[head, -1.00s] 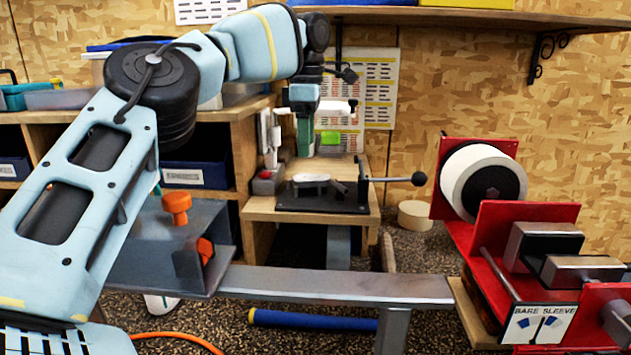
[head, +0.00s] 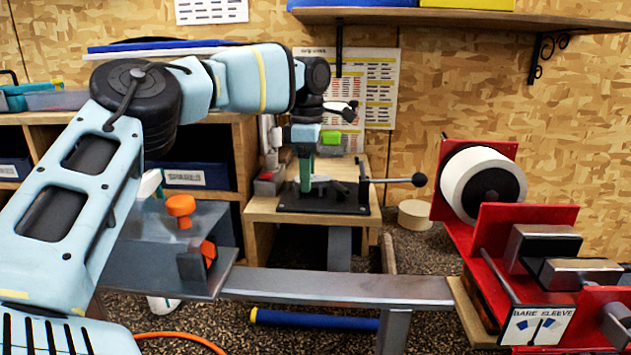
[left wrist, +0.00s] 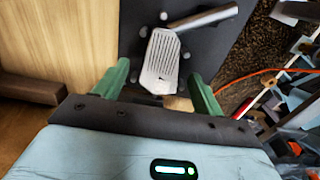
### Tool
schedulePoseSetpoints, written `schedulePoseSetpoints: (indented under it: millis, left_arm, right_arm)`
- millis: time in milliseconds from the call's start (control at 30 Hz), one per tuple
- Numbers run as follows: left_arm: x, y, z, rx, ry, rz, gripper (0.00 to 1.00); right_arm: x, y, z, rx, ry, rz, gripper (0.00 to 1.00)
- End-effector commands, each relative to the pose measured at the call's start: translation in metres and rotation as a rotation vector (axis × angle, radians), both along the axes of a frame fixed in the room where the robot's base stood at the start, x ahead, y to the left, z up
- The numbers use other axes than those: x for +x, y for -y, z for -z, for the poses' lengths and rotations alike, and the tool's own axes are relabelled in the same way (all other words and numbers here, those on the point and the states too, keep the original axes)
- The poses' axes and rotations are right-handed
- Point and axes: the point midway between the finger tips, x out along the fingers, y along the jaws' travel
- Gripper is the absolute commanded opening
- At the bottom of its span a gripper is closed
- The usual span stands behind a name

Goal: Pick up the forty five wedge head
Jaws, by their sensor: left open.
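The wedge head (head: 319,181), a grey metal piece with a grooved face, lies on the black fixture plate (head: 345,208) on the wooden stand. In the left wrist view the wedge head (left wrist: 160,62) shows face up, its hosel towards the upper right. My left gripper (head: 306,176) is pointed down, low over the plate. In the left wrist view its green fingers (left wrist: 158,72) are open, one on each side of the head, with gaps visible. In the head view, the finger partly hides the head. My right gripper is not in view.
A lever with a black knob (head: 419,180) juts right from the fixture. A metal rail (head: 330,288) crosses in front. A red machine with a white roll (head: 482,185) stands right. Wooden shelves with blue bins (head: 197,176) stand behind left.

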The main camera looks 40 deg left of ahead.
Motion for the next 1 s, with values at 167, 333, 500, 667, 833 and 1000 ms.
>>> schedulePoseSetpoints:
  millis: [167,333,500,667,833,1000]
  left_arm:
    - [0.0,0.0,0.0,-0.001,-0.001,0.0,0.69]
    - [0.0,0.0,0.0,-0.001,-0.001,0.0,0.47]
    - [0.0,0.0,0.0,-0.001,-0.001,0.0,0.25]
    - [0.0,0.0,-0.001,0.0,0.001,0.001,0.21]
    - [0.0,0.0,-0.002,0.0,0.001,0.001,0.21]
    - [0.001,0.0,-0.012,0.001,0.002,0.001,0.21]
  right_arm:
    - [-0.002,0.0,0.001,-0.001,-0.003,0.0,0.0]
    - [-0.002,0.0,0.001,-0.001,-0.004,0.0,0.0]
    - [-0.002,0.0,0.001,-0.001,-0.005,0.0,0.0]
    - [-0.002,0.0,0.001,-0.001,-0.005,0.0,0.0]
    - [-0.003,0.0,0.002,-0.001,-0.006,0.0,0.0]
    - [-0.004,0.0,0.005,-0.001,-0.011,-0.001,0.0]
